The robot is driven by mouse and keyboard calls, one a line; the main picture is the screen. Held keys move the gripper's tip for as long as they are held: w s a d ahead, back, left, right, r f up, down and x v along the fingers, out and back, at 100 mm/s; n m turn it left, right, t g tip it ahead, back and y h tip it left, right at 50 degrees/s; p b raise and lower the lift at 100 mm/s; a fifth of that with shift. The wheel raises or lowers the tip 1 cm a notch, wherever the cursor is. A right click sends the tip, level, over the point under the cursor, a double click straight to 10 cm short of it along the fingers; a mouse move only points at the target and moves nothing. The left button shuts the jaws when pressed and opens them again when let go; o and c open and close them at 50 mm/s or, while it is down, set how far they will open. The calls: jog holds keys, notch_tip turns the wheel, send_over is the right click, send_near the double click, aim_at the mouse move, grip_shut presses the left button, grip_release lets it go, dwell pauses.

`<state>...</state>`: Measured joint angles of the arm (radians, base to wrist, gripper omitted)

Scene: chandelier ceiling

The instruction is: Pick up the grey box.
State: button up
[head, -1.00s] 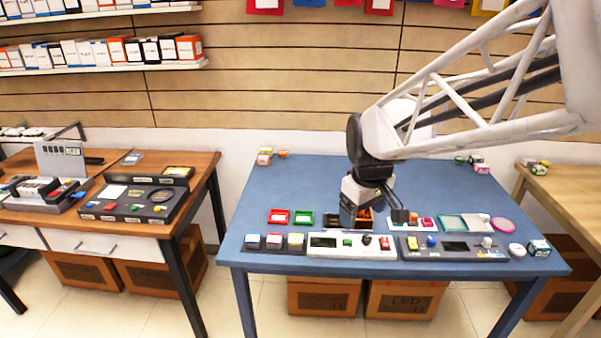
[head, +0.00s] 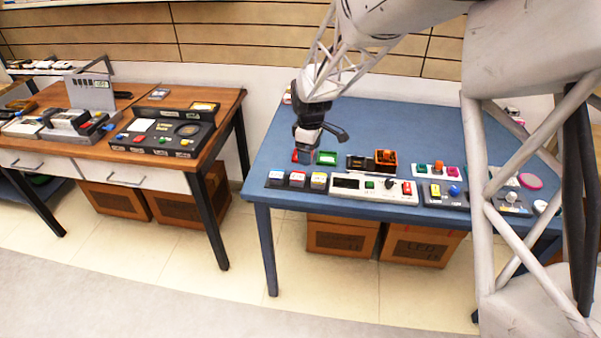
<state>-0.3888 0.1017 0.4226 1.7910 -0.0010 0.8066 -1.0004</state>
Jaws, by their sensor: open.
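My gripper (head: 320,140) is open, with its jaws spread above the left part of the blue table (head: 400,118). It is just above the red tray (head: 297,156) and the green tray (head: 326,158), and it partly covers the red one. Nothing shows between its jaws. I cannot make out for certain which thing is the grey box. A grey upright block (head: 91,92) stands at the back of the brown table on the left, well away from my gripper. Anything small directly beneath the gripper is hidden.
Blue, red and yellow-topped blocks (head: 297,179) line the front edge. Beside them are a white control panel (head: 374,188) and a grey panel (head: 445,194). An orange-brown box (head: 386,160) stands behind. My arm covers the right side. The table's back middle is clear.

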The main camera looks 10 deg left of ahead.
jog(key=n, duration=0.1)
send_over(298, 175)
notch_tip(298, 175, down, 4)
jog(key=shift+f, duration=0.1)
jog(key=shift+f, duration=1.3)
jog(key=shift+f, duration=0.1)
jog(key=shift+f, duration=2.45)
jog(key=shift+c, duration=0.3)
jog(key=c, duration=1)
